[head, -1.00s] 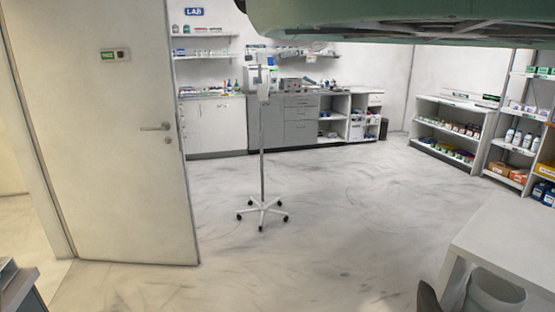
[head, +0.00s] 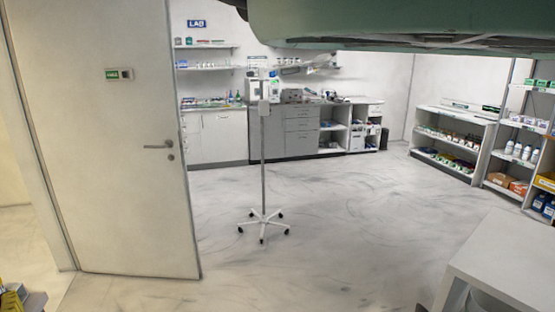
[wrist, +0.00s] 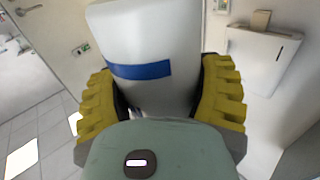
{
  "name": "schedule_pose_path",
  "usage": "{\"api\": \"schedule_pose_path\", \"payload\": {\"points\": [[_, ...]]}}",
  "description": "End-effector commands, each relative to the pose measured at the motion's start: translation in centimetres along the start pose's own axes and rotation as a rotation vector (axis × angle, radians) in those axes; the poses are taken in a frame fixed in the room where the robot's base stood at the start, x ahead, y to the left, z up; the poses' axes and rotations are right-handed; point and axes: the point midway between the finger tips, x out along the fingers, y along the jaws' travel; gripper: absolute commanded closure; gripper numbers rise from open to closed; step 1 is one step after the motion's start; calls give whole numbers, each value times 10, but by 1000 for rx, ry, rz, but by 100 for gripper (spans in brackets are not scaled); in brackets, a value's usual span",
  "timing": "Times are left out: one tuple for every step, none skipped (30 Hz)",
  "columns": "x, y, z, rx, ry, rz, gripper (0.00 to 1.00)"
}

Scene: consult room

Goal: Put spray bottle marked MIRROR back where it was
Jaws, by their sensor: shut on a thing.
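A white bottle (wrist: 145,32) with a blue band fills the upper middle of the wrist view. No marking can be read on the part that shows, and its spray head cannot be made out. My gripper (wrist: 158,98) has its yellow ribbed fingers on both sides of the bottle and is shut on it. The lower part of the bottle is hidden behind my gripper's green body. The bottle and my gripper are not clearly seen in the head view.
A white door (head: 100,150) stands at the left. An IV stand (head: 263,170) is on the open floor. Lab cabinets (head: 222,137) line the back. Stocked shelves (head: 448,145) are at right, with a white table (head: 505,250) nearer. Something yellow (head: 12,301) is at the lower left.

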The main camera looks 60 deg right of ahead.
Motion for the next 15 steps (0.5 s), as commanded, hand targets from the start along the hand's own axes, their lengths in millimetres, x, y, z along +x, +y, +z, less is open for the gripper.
{"api": "schedule_pose_path", "payload": {"points": [[-1,-1,-14,0,4,-3,74],[-2,-1,-17,0,4,-4,74],[-2,-2,-21,0,4,-5,74],[-3,-2,-26,0,4,-5,74],[-4,-2,-31,0,5,-6,74],[-5,-2,-37,0,5,-7,74],[-6,-2,-43,0,5,-7,74],[-7,-2,-49,0,5,-7,74],[-9,-2,-56,0,5,-8,74],[-10,-2,-63,0,5,-8,74],[-11,-2,-70,0,5,-7,74],[-13,-2,-79,1,5,-7,74],[-15,-2,-86,1,4,-6,74],[-16,-1,-92,2,4,-6,74],[-18,-1,-101,2,3,-6,74]]}}
